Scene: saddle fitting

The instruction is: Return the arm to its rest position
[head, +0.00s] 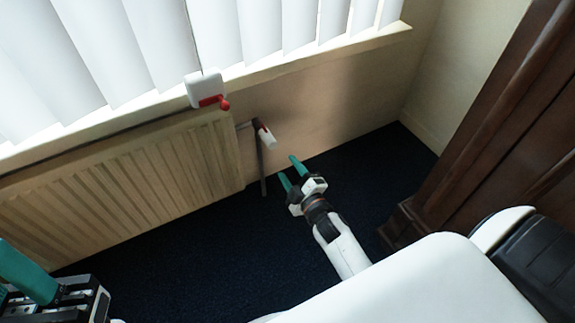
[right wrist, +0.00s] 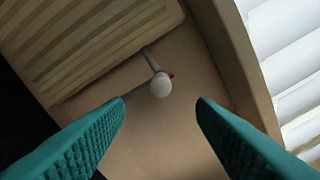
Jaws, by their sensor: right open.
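My right gripper (head: 288,167) has teal fingers and points up and left over the dark carpet. In the right wrist view its two fingers (right wrist: 161,102) stand apart with nothing between them. A white valve head with a red part (head: 264,133) sits on the pipe at the radiator's right end, apart from the fingers. Its round white end (right wrist: 160,85) shows beyond the fingertips in the right wrist view. My left gripper (head: 30,275) is cut off at the lower left; only one teal finger and part of its body show.
A ribbed radiator (head: 120,190) stands along the wall under the window sill (head: 330,48). A white box with a red part (head: 206,90) is at the sill's edge. A dark wooden cabinet (head: 490,120) stands at the right. The carpet (head: 200,250) between is clear.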

